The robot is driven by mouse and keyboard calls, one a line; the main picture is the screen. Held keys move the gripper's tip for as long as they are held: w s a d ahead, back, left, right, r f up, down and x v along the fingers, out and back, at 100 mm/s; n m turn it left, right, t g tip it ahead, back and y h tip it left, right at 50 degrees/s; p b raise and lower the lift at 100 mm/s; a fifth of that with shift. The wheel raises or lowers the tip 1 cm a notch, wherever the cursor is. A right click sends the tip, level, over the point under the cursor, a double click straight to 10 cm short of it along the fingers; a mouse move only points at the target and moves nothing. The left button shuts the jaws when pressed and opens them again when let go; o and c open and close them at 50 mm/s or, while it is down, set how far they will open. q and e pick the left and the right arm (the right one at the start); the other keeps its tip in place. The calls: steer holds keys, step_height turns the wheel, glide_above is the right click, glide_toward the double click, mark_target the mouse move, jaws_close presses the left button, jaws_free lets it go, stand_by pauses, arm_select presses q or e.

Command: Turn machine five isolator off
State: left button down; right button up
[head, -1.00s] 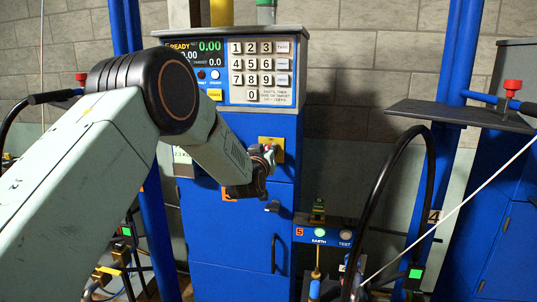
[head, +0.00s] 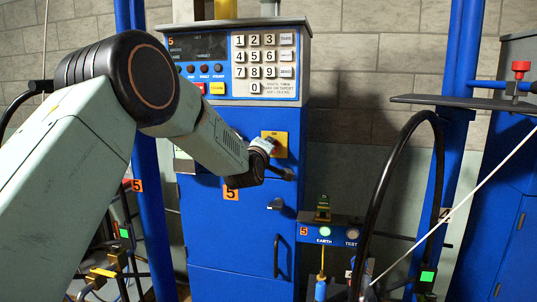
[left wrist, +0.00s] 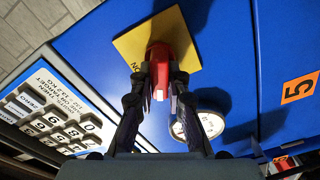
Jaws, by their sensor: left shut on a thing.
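The machine five isolator is a red handle (left wrist: 159,55) on a yellow plate (left wrist: 182,38), which also shows on the blue cabinet front in the head view (head: 281,142). My left gripper (left wrist: 157,82) is shut on the red handle, with one finger on each side in the left wrist view. In the head view my left gripper (head: 272,160) reaches the plate from the left and hides most of the handle. The display (head: 197,46) above is dark. An orange label 5 (head: 231,194) sits below the gripper. My right gripper is out of view.
A keypad (head: 264,63) is above the isolator, and a black door handle (head: 276,256) is below. A small earth and test panel (head: 334,233) is at lower right. A black hose (head: 374,205) arches in front. A grey shelf (head: 462,108) stands to the right.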

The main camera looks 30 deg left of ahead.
arm_select(q)
steer(key=shift+a+f+n+b, duration=0.1)
steer(key=shift+f+n+b, duration=0.15)
steer(key=shift+n+b, duration=0.9)
steer(key=shift+f+n+b, duration=0.2)
steer(key=shift+n+b, duration=0.6)
steer(key=shift+n, duration=0.55)
steer(key=c, duration=1.3)
jaws_free()
steer(key=shift+r, duration=0.1)
steer(key=shift+s, duration=0.1)
steer(key=v, duration=1.2)
